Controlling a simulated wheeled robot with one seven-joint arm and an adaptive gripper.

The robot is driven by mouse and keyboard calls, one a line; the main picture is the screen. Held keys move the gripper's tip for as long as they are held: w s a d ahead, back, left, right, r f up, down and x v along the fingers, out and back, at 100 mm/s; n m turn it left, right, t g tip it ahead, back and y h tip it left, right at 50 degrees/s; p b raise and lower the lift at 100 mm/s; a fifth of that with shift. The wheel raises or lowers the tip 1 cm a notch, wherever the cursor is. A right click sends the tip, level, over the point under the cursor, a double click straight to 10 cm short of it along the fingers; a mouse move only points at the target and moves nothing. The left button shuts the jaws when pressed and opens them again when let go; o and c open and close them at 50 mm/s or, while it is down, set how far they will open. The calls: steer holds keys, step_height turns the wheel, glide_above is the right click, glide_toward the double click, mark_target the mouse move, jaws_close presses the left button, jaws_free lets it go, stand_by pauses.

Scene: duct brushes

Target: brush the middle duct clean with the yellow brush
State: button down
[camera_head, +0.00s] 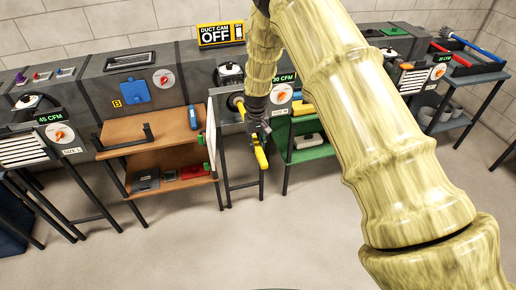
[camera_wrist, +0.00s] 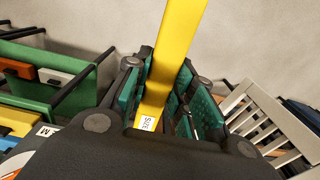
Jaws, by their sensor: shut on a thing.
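My gripper (camera_head: 258,138) is shut on the yellow brush (camera_head: 261,158), in front of the middle duct (camera_head: 228,116). The brush's yellow handle (camera_wrist: 170,60) runs between the teal finger pads in the wrist view, with a small white size label near the palm. In the head view the handle end points down toward the floor. The brush head is hidden, so I cannot tell whether it is in the duct. The middle duct has a dark round opening (camera_head: 235,102). A white grille (camera_wrist: 268,115) stands swung aside in the wrist view.
A wooden shelf unit (camera_head: 150,150) stands left of the middle duct and a green one (camera_head: 310,154) right of it. The left duct (camera_head: 22,148) has a closed grille. A sign (camera_head: 221,34) reads "DUCT CAM OFF". The floor in front is clear.

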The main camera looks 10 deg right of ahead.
mark_target(260, 153)
steer(key=shift+w+a+b, duration=0.2)
steer(key=shift+w+b, duration=1.55)
steer(key=shift+w, duration=3.75)
steer(key=shift+s+r+p, duration=0.15)
steer(key=shift+s+p, duration=0.55)
steer(key=shift+s, duration=0.75)
steer(key=shift+s+d+p, duration=0.15)
steer(key=shift+s+p, duration=0.95)
steer(key=shift+s, duration=2.4)
steer(key=shift+s+d+p, duration=0.1)
steer(key=shift+s+p, duration=0.95)
steer(key=shift+s, duration=2.45)
